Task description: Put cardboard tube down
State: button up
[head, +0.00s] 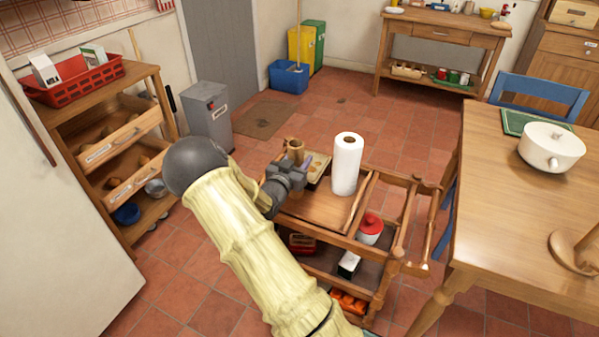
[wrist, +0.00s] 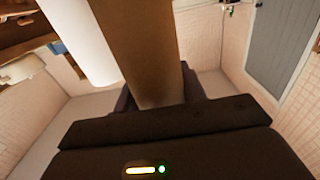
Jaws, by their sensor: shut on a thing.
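The brown cardboard tube (wrist: 140,45) fills the middle of the wrist view, running up from between the jaws. My gripper (wrist: 158,100) is shut on it. In the head view, my gripper (head: 291,170) is over the wooden cart's top (head: 322,208), near its far left side. The top of the tube (head: 295,148) stands up out of the jaws there.
A white paper roll (head: 347,165) stands upright on the cart, right of the tube. A small tan tray (head: 318,165) lies just behind my gripper. The cart's front top is bare. A wooden table (head: 490,210) with a white pot (head: 550,147) is at right; a shelf (head: 150,75) is at left.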

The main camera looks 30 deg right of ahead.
jog(key=shift+f+b, duration=0.3)
jog(key=shift+f, duration=1.55)
jog(key=shift+f, duration=0.15)
jog(key=o, duration=0.9)
